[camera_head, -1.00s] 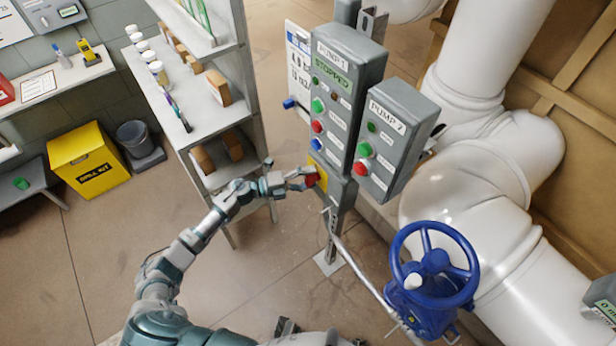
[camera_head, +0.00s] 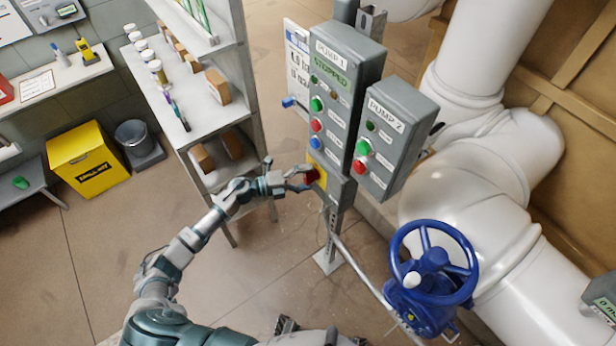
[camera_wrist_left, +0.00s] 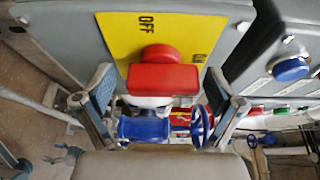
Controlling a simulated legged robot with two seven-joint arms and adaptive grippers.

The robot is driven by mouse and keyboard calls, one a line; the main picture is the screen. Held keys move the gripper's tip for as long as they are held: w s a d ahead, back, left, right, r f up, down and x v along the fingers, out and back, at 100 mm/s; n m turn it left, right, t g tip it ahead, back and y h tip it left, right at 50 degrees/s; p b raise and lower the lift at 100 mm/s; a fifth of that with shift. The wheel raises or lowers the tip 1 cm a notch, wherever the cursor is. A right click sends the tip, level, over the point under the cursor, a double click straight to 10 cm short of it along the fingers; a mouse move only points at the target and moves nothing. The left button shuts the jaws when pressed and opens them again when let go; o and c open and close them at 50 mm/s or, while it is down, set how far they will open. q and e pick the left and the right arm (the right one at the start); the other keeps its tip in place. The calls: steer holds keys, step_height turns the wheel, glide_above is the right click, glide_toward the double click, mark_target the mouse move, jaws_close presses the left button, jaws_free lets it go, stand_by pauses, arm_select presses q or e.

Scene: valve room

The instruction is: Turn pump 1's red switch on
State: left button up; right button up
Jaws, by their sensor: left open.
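Pump 1's grey panel (camera_head: 347,85) has a display reading STOPPED. On the yellow plate (camera_head: 321,170) at its lower end sits the red switch (camera_head: 312,178). In the left wrist view the red switch (camera_wrist_left: 163,72) has a round hub and a block-shaped handle lying across the picture. The yellow plate (camera_wrist_left: 122,40) shows OFF above it and a partly hidden ON at the right. My left gripper (camera_head: 300,179) is open at the switch. In the wrist view its fingers (camera_wrist_left: 160,103) stand on either side of the handle, with visible gaps.
The pump 2 panel (camera_head: 396,138) is close on the right. A blue handwheel (camera_head: 434,264) and large white pipes (camera_head: 470,170) stand further right. A shelf unit (camera_head: 190,110) is behind my left arm. A yellow bin (camera_head: 88,160) stands at left; open floor lies between.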

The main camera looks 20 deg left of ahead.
arm_select(q)
steer(key=v, duration=1.2)
steer(key=shift+w, duration=0.15)
steer(key=s+a+f+n+t+y, duration=0.2)
steer(key=f+n+y, duration=0.5)
steer(key=f+n, duration=0.45)
steer(key=s+a+f+n+t+y, duration=0.2)
steer(key=f+n+y, duration=0.55)
steer(key=f, duration=0.75)
steer(key=s+d+f+n+g+y, duration=0.2)
steer(key=s+f+n+g, duration=0.4)
steer(key=s+f, duration=0.8)
steer(key=s+d+f+n+g, duration=0.1)
steer(key=s+d+f+g, duration=0.1)
steer(key=s, duration=0.6)
steer(key=s+d+f+n+g+h, duration=0.1)
steer(key=s+d+f+n+g, duration=0.1)
steer(key=s, duration=0.6)
step_height(320, 180, down, 2)
steer(key=shift+d+f+g, duration=0.2)
steer(key=shift+d+g, duration=0.5)
steer(key=shift+d, duration=0.55)
